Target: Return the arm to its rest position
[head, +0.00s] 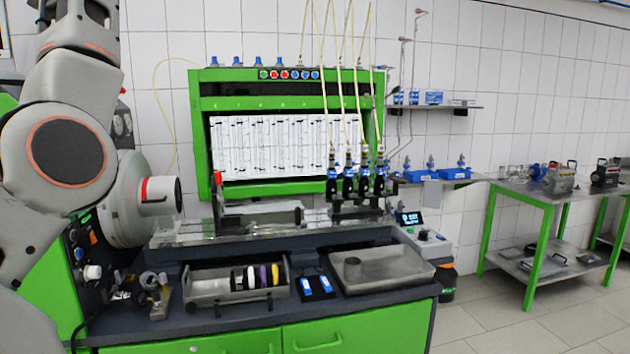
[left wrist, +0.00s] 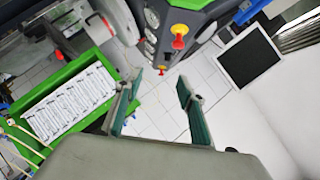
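My left arm (head: 65,150) fills the left side of the head view, raised and bent in front of the bench's left end. Its gripper does not show clearly there. In the left wrist view my left gripper (left wrist: 159,80) is open, its two green-grey fingers apart with nothing between them. Beyond the fingers lie the white tiled surface and a dark panel with red and yellow knobs (left wrist: 179,35). My right arm and gripper are in neither view.
The green test bench (head: 360,330) stands in front, with a parts tray (head: 205,285), a metal tray (head: 385,268) and several blue injectors (head: 332,175) in a row. A green-legged table (head: 545,195) stands at right. Floor is free at lower right.

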